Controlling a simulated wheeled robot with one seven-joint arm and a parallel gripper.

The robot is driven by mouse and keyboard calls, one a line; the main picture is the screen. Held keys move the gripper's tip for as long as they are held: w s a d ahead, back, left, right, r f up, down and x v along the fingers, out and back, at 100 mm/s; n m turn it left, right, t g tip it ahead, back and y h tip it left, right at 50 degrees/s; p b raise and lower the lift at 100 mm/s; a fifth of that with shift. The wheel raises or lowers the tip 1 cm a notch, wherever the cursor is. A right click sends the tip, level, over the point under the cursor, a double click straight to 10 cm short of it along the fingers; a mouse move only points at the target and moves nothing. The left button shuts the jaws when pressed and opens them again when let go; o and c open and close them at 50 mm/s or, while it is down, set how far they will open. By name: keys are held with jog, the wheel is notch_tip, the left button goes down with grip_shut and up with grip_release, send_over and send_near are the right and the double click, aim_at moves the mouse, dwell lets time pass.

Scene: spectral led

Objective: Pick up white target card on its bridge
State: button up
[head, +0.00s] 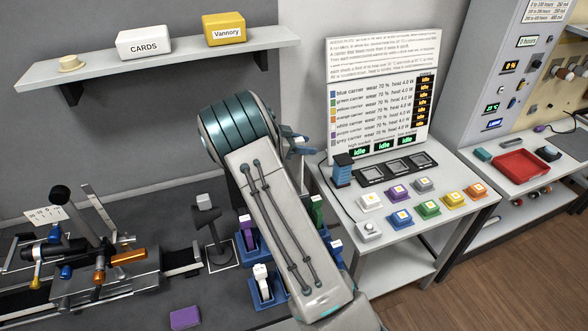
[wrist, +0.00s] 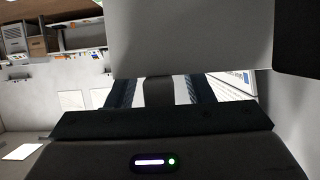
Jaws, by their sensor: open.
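A small white block-like piece (head: 262,273), which looks like the white target card, stands upright in a blue base (head: 265,294) on the grey bench, left of my arm's lower end. My gripper (head: 300,145) is mostly hidden behind my arm in the head view, with only dark blue tips showing well above and to the right of the white piece. In the wrist view my gripper (wrist: 160,92) has its two dark ridged fingers apart. A large plain pale grey surface (wrist: 190,35) fills the top there; I cannot tell what it is.
Similar purple (head: 247,232), green (head: 317,210) and blue (head: 335,250) pieces stand in bases around my arm. A dark stand (head: 215,240) is to the left. A white table (head: 385,225) with several coloured carriers is right. A purple piece (head: 185,318) lies at the front.

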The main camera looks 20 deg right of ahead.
jog(key=shift+c, duration=0.4)
grip_shut()
